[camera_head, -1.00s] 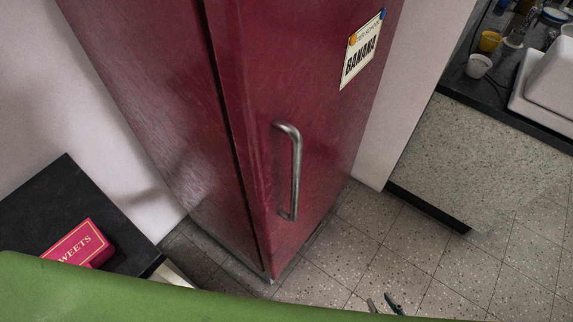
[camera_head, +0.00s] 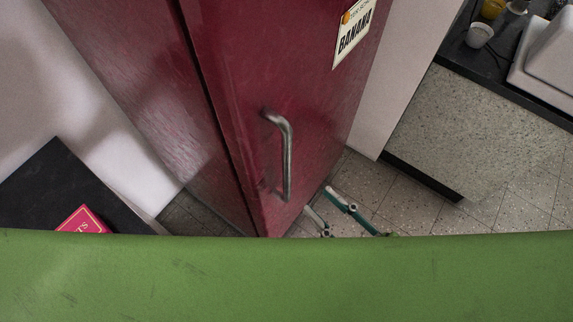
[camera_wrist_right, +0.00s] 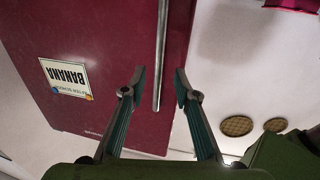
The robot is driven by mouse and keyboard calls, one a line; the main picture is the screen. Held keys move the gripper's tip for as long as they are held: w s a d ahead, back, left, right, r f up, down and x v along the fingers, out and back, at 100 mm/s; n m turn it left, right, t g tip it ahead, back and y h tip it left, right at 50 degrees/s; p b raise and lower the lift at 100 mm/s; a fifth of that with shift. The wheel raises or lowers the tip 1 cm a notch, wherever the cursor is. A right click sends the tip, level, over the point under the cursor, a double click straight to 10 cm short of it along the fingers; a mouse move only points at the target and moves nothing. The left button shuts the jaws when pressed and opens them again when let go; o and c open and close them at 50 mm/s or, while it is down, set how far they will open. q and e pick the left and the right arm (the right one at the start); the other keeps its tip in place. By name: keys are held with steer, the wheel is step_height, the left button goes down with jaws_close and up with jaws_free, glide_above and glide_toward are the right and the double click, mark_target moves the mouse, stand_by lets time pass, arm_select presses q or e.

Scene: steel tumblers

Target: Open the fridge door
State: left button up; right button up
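The fridge is tall and dark red. Its door (camera_head: 320,110) looks shut, with a curved metal handle (camera_head: 287,155) on its front and a "BANANA" sign (camera_head: 354,32) above. My right gripper (camera_head: 317,199) is open and empty, near the handle's lower end and a little to its right. In the right wrist view, the grey handle bar (camera_wrist_right: 161,50) shows between the open fingertips (camera_wrist_right: 159,78); no contact is visible, and the distance in depth is hard to tell. The sign also shows upside down there (camera_wrist_right: 67,78). My left gripper is not in view.
A black-topped surface (camera_head: 55,185) with a pink box (camera_head: 84,220) stands at the left. Tiled floor (camera_head: 410,210) is free between fridge and counter.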

mark_target(290, 174)
steer(key=p+x, duration=0.2)
steer(key=x, duration=0.7)
steer(key=shift+w+a, duration=0.2)
steer(key=shift+w, duration=0.1)
steer(key=shift+w+a, duration=0.35)
steer(key=shift+a, duration=0.05)
jaws_close()
